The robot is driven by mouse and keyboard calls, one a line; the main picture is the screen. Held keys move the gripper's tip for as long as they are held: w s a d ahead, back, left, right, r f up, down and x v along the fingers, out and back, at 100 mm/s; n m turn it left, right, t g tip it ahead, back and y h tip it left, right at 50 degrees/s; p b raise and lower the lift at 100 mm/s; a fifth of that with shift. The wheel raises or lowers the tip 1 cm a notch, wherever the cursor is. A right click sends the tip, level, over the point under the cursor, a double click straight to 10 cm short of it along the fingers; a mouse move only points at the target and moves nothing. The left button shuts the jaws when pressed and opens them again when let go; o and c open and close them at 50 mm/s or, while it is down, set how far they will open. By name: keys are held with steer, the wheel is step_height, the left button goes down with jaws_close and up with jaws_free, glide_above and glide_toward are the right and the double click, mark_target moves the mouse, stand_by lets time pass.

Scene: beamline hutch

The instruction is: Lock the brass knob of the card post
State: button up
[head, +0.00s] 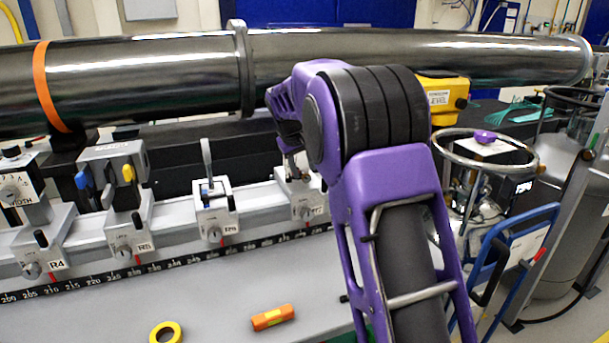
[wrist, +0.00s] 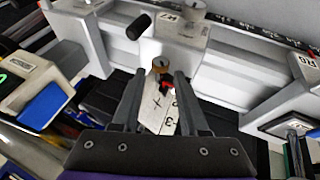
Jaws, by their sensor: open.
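In the wrist view, a pale card-like piece (wrist: 157,112) with dark marks and a red spot lies between my fingers. A small round knob-like part (wrist: 161,66) shows at its far end, just past my fingertips; its brass colour is not clear. My gripper (wrist: 157,78) is open, one finger on each side of the piece. I cannot tell whether either finger touches it. In the head view, my arm hides most of the gripper and this post; the rail carrier (head: 303,203) at the right end of the row shows partly below it.
Carriers R4 (head: 45,240), R5 (head: 130,230) and R6 (head: 214,208) stand along the scaled rail. A long black tube (head: 150,75) runs above. A yellow tape roll (head: 166,332) and an orange cylinder (head: 272,317) lie on the bench. A handwheel (head: 485,150) stands to the right.

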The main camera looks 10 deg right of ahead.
mark_target(304, 175)
steer(key=shift+x, duration=1.35)
jaws_close()
